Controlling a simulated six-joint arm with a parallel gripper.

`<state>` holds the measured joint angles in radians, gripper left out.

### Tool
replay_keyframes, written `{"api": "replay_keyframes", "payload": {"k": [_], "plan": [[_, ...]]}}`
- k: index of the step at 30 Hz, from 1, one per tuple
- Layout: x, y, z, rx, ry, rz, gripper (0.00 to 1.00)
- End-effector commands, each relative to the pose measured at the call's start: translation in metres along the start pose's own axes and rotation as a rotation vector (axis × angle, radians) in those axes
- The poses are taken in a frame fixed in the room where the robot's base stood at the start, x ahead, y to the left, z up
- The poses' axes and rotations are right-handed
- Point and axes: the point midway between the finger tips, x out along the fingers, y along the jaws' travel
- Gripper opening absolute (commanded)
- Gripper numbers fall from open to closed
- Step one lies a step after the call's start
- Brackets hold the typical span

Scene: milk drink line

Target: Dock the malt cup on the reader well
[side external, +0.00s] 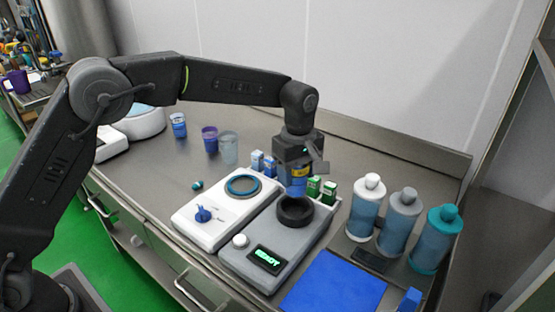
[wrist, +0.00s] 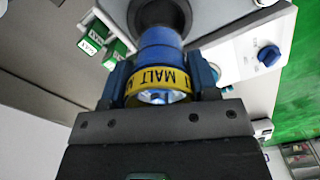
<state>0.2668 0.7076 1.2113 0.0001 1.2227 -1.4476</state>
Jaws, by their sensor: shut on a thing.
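The malt cup (side external: 297,187) is blue with a yellow band; the band reads MALT on the cup (wrist: 163,78) in the wrist view. My gripper (side external: 299,168) is shut on it, with one finger of the gripper (wrist: 163,88) on each side of the band. The reader well (side external: 295,213) is a black ring on a grey machine with a lit READY display. The cup hangs roughly upright over the well, its lower end at the ring's back part. The well (wrist: 160,14) shows beyond the cup in the wrist view. I cannot tell whether they touch.
A white machine (side external: 212,222) with a blue ring and knob adjoins the grey machine (side external: 250,242). Small green cartons (side external: 329,192) and blue cartons (side external: 264,163) stand behind. Several bottles (side external: 403,218) stand at right. A blue mat (side external: 335,283) lies in front. Cups (side external: 210,140) stand at the back left.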

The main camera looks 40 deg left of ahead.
Motion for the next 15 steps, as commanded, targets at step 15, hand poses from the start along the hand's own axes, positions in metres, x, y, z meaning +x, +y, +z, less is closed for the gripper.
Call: {"api": "replay_keyframes", "payload": {"k": [15], "plan": [[0.044, 0.001, 0.001, 0.0, 0.0, 0.0, 0.25]]}}
